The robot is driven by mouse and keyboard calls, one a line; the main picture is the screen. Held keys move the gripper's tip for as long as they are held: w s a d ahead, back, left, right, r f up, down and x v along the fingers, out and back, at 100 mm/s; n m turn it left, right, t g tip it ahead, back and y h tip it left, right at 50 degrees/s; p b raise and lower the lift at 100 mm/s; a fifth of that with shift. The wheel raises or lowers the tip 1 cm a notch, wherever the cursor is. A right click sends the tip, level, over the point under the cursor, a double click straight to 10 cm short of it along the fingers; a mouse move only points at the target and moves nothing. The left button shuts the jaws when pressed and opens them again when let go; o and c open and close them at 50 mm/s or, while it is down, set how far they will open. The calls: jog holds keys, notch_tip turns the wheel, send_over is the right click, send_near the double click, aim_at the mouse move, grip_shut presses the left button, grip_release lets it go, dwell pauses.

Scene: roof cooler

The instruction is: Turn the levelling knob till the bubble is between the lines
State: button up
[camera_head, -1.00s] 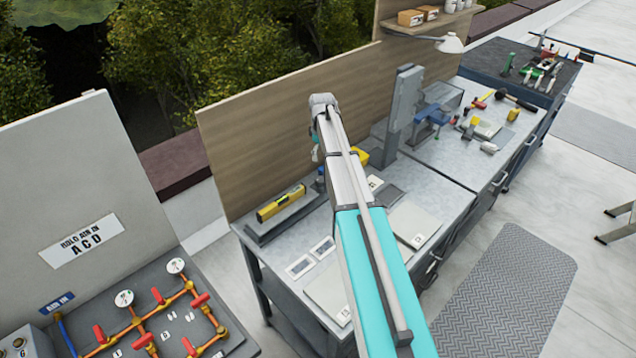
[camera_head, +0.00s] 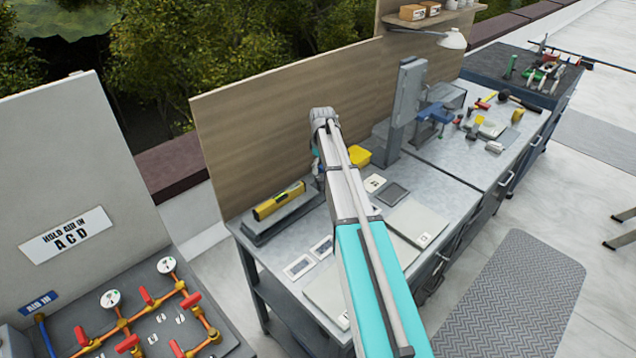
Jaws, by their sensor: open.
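A yellow spirit level (camera_head: 279,201) lies on a long grey base (camera_head: 262,238) at the back left of the metal workbench. Its bubble and lines are too small to read from here. I cannot make out a levelling knob; the right end of the base is close to my arm, which covers part of the bench there. My arm reaches up from the lower right and bends at a grey joint right of the level. Small teal and dark parts of it show below the joint, but my gripper's fingers are hidden.
Flat cards and panels lie on the bench front. A valve board (camera_head: 130,325) with red handles is at lower left. A wooden back panel (camera_head: 280,105) rises behind.

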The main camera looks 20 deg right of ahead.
aim_at(322, 177)
jog(key=shift+f+b, duration=2)
jog(key=shift+f, duration=0.35)
